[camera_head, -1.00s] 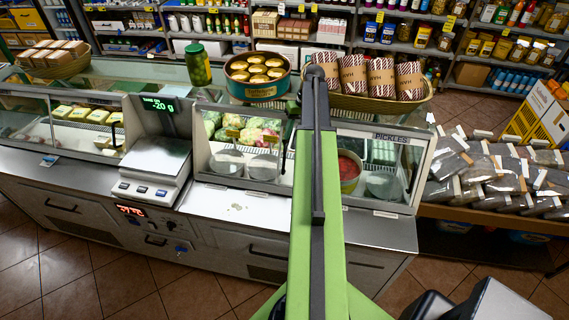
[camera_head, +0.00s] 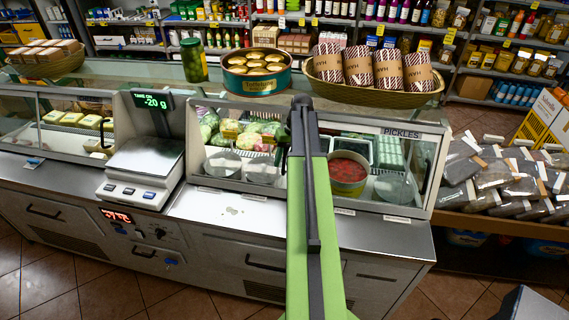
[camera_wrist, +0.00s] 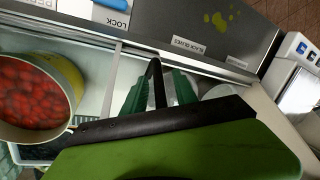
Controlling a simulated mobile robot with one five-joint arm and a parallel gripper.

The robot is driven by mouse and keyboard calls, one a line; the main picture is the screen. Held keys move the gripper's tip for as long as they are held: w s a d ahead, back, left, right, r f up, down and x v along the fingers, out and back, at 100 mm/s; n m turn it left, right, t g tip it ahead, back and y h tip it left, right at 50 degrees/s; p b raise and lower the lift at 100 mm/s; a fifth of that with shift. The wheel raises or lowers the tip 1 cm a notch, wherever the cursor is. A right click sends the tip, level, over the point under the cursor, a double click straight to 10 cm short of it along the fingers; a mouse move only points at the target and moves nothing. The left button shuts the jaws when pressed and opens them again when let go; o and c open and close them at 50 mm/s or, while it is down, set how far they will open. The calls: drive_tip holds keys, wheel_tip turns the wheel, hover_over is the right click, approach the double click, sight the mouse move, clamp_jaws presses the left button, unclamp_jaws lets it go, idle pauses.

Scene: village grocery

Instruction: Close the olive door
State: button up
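The glass-fronted compartment above the "BLACK OLIVES" label (camera_wrist: 200,47) is in the wrist view; I cannot clearly make out the whole olive door. A thin pale upright edge shows left of my gripper (camera_wrist: 160,92). My gripper's two dark green fingers point into the case front, one on each side of a thin black arched piece (camera_wrist: 154,75), which may be a handle. I cannot tell whether they touch it. In the head view my green arm reaches over the middle of the case, and the fingers are hidden.
A tin of red food (camera_head: 348,170) stands inside the case, right of my arm. A scale (camera_head: 145,165) sits left on the counter. A jar (camera_head: 194,60), a gold-topped tin (camera_head: 257,72) and a basket (camera_head: 375,95) stand on top.

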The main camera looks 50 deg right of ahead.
clamp_jaws()
idle(1.2)
